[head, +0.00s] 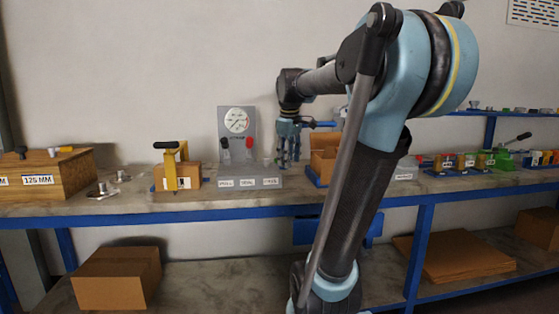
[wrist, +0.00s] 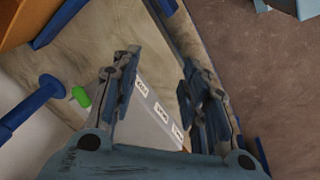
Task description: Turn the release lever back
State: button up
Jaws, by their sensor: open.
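A grey panel (head: 238,122) with a round gauge stands on the bench in the head view. Two small levers, a dark one (head: 225,147) and a red-knobbed one (head: 249,145), stand at its front above a labelled base (head: 250,182). I cannot tell which lever is the release lever. My gripper (head: 288,154) hangs fingers down just right of the panel, apart from both levers. In the wrist view my gripper (wrist: 158,75) is open with nothing between its fingers. The labelled base (wrist: 150,112) shows below and beyond them, and the levers cannot be made out there.
A cardboard box (head: 323,160) stands close right of my gripper. A yellow clamp (head: 171,165) with a black handle is left of the panel. A green piece (wrist: 80,96) and a blue rod (wrist: 45,92) lie left in the wrist view. The bench front has a blue edge (head: 150,216).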

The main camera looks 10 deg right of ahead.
aim_at(276, 161)
jog(key=w+a+r+n, duration=0.1)
jog(key=w+r+n, duration=0.2)
jog(key=w+r, duration=0.4)
jog(key=w+r+n, duration=0.3)
jog(key=w+r, duration=0.1)
jog(key=w, duration=0.6)
jog(key=x, duration=1.7)
jog(key=shift+w+d+r, duration=0.15)
jog(key=shift+w+d, duration=0.05)
jog(key=shift+c, duration=0.2)
jog(key=shift+d, duration=0.1)
grip_shut()
